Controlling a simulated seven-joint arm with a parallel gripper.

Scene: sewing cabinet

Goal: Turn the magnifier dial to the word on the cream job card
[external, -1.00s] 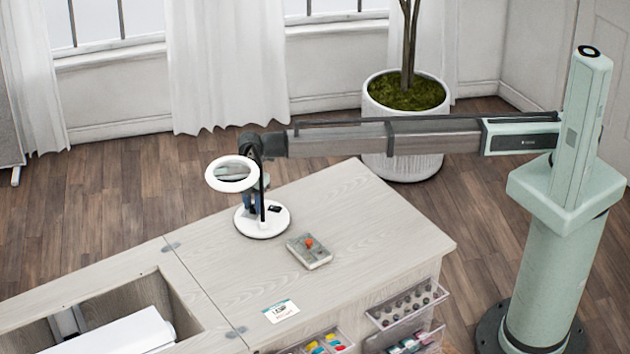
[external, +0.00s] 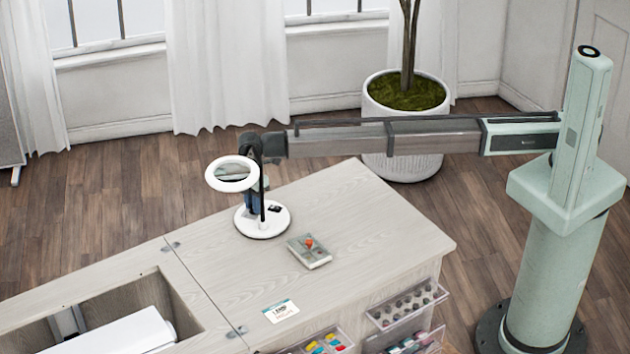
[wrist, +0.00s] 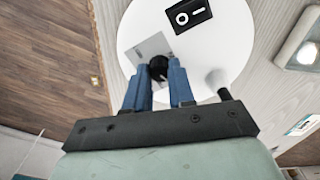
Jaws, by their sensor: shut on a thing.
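The magnifier is a white ring lens (external: 232,173) on a thin black post above a round white base (external: 263,231). In the wrist view, the base (wrist: 215,80) carries a small black dial (wrist: 158,66) beside a grey plate, whose markings I cannot read. My gripper (wrist: 160,76), with blue fingers, points down over the base and is shut on the dial, one finger on each side. In the external view, the post and lens partly hide my gripper. A pale job card (external: 281,311) with a teal top edge lies near the front of the cabinet; its word is too small to read surely.
A black switch plate (wrist: 189,13) sits on the base. Clear trays (external: 407,304) of small items stick out from the front. An open well (external: 80,310) lies at left.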

